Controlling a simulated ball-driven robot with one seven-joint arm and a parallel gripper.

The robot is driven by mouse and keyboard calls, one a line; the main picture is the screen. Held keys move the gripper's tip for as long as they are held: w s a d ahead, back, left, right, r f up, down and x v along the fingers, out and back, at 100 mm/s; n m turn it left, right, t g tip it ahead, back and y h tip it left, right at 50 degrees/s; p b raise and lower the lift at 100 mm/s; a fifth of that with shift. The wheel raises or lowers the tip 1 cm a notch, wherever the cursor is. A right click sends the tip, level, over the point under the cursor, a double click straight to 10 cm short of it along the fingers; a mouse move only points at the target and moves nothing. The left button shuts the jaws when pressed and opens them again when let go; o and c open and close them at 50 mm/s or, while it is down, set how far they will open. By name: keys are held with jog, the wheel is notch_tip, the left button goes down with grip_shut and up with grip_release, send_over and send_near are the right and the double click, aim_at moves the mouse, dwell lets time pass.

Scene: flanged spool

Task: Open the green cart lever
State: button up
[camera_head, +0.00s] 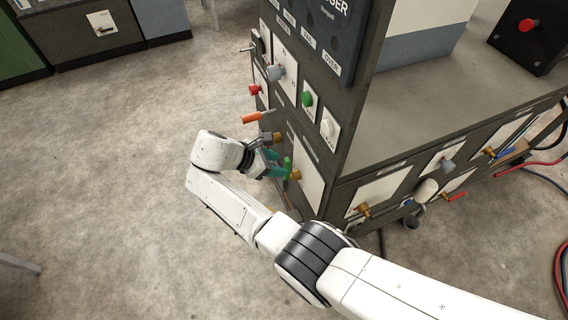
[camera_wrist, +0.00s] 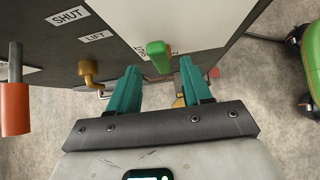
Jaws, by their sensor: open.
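The green lever (camera_wrist: 158,56) shows in the wrist view as a green grip in front of a pale panel, between and just beyond my fingertips. In the head view the green lever (camera_head: 288,163) stands at the lower side of the dark cart, beside a brass fitting (camera_head: 295,175). My gripper (camera_head: 270,162) is close to it, on its left. In the wrist view my gripper (camera_wrist: 160,72) has its two teal fingers apart, with nothing held between them. The lever's lower end is partly hidden by my gripper.
An orange-handled lever (camera_head: 257,117) sticks out above my gripper; it is at the left of the wrist view (camera_wrist: 15,108). A red knob (camera_head: 255,90) and a green button (camera_head: 307,99) are higher up. A green object (camera_wrist: 306,65) stands at right. Floor at left is clear.

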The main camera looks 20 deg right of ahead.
jog(key=v, duration=0.5)
jog(key=shift+a+r, duration=0.1)
dwell(0.4)
